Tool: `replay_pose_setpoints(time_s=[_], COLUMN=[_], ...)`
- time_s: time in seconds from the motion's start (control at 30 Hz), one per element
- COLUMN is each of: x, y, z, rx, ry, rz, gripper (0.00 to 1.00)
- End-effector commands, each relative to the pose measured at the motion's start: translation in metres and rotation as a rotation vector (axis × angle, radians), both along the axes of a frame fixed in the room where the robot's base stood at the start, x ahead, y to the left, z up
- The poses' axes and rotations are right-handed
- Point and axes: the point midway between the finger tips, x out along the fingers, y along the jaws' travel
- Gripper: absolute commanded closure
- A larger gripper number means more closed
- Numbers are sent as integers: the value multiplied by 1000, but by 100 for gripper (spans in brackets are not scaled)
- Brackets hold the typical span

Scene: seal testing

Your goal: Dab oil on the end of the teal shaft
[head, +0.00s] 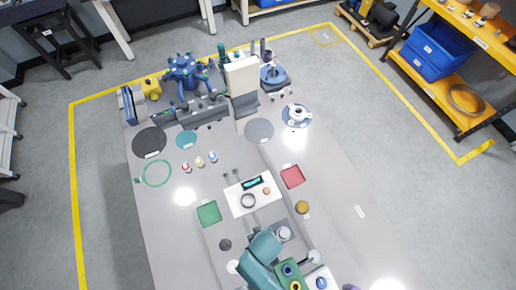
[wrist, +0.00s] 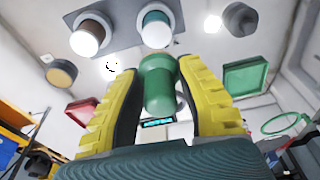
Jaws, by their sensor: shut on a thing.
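In the wrist view, my gripper (wrist: 160,95) has its yellow fingers shut on a green rounded tool (wrist: 159,85), probably the oil dabber. A teal cylinder with a bright white end (wrist: 157,29), which looks like the teal shaft, stands on a grey plate (wrist: 122,26) just beyond the tool. A narrow gap seems to lie between them in the picture; the true distance cannot be told. A brown cylinder with a white end (wrist: 86,38) stands beside it. In the head view, my teal arm covers the gripper and the shaft.
A red tray (head: 292,177), a green tray (head: 209,213) and a white panel with a display (head: 251,183) lie on the grey bench. A tan disc (head: 302,207) and a dark disc (head: 225,244) are nearby. Machinery (head: 187,70) fills the far end. The right side is largely clear.

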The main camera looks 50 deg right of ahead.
Motion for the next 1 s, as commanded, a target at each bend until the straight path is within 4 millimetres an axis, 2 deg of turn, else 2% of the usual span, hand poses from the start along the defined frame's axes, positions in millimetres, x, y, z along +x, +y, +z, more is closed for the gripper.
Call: replay_pose_setpoints(time_s=[0.5,1.0], x=[0,0], y=[0,0], z=[-55,-56], rx=[0,0], ry=[0,1], rz=[3,3], gripper=[100,100])
